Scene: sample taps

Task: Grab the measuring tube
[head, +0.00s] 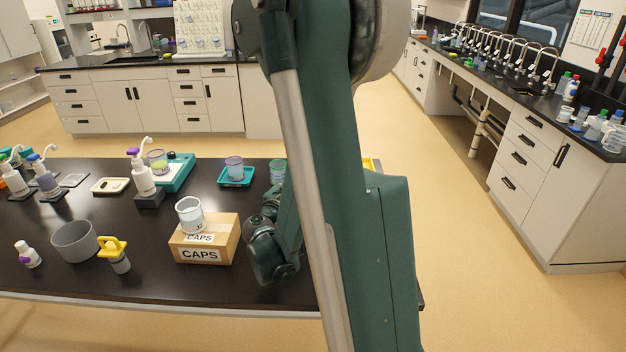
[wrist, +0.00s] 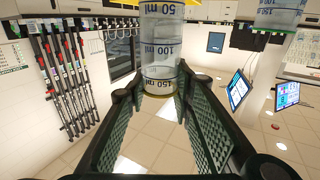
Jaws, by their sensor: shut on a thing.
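The measuring tube (wrist: 161,48) is a clear cylinder with dark blue bands marked 50 ml, 100 ml and 150 ml and a yellowish end. It stands between the fingertips of my gripper (wrist: 160,82) in the wrist view. The fingers, with green ribbed pads, are shut on it near its 150 ml end. The top of the picture cuts off its other end. In the head view my dark green arm covers the fingers, and I cannot make out the held tube there.
A cardboard box marked CAPS (head: 205,242) carries a clear beaker (head: 190,214). A green-tinted cup (head: 278,171) stands close beside my arm. A purple-tinted cup (head: 234,167) sits on a teal tray (head: 236,182). A grey bowl (head: 75,241) and pump bottles (head: 141,175) stand left.

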